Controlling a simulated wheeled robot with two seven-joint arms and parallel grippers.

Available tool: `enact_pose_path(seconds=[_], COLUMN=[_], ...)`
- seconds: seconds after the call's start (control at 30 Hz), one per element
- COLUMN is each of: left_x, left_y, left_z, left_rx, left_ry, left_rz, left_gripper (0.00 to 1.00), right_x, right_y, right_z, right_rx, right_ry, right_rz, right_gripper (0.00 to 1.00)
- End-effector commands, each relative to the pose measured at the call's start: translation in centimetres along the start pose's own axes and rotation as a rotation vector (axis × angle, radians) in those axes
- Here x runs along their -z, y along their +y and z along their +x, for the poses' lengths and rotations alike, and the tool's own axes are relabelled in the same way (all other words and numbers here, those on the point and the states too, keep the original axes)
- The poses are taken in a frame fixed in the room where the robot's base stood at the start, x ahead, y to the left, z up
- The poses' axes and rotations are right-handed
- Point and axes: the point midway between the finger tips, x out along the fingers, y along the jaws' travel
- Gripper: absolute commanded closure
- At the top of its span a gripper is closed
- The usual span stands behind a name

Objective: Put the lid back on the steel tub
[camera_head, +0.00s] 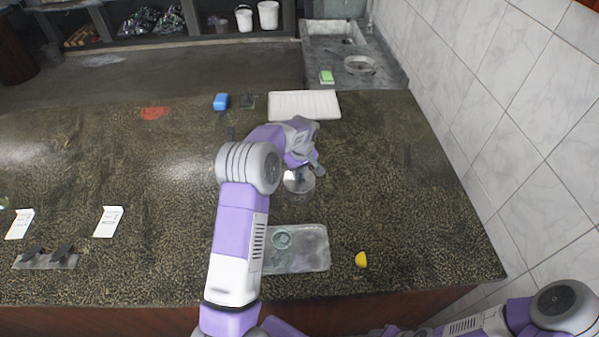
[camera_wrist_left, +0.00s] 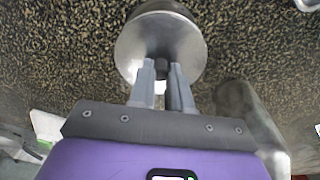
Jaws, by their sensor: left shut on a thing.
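My left gripper (camera_head: 314,168) is over the middle of the counter, shut on the black knob (camera_wrist_left: 162,68) of the lid. The lid is a round, shiny steel disc (camera_wrist_left: 158,42) in the left wrist view. The steel tub (camera_head: 299,186) shows just below my left gripper in the head view, partly hidden by the hand. A curved steel edge shows past the lid in the wrist view. The lid is at the tub's top, but I cannot tell whether it is seated. My right gripper (camera_head: 392,331) is only partly visible at the bottom edge.
The counter right of the tub is clear.

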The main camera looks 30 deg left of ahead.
Motion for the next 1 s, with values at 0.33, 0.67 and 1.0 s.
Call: enact_pose_path(seconds=[0.33,0.67,1.0], left_x=[0.03,0.01,0.01], left_y=[0.01,0.0,0.01], left_z=[-0.01,0.08,0.04], left_rx=[-0.001,-0.001,-0.001], left_ry=[0.001,0.001,0.001], left_rz=[-0.001,-0.001,-0.001], left_gripper=[1.0,1.0,0.79], right_x=[0.0,0.01,0.01], right_y=[0.02,0.1,0.09], right_z=[0.04,0.27,0.24], right_rx=[0.0,0.0,0.0], right_ry=[0.0,0.0,0.0], right_rz=[0.0,0.0,0.0], right_gripper=[0.47,0.47,0.47])
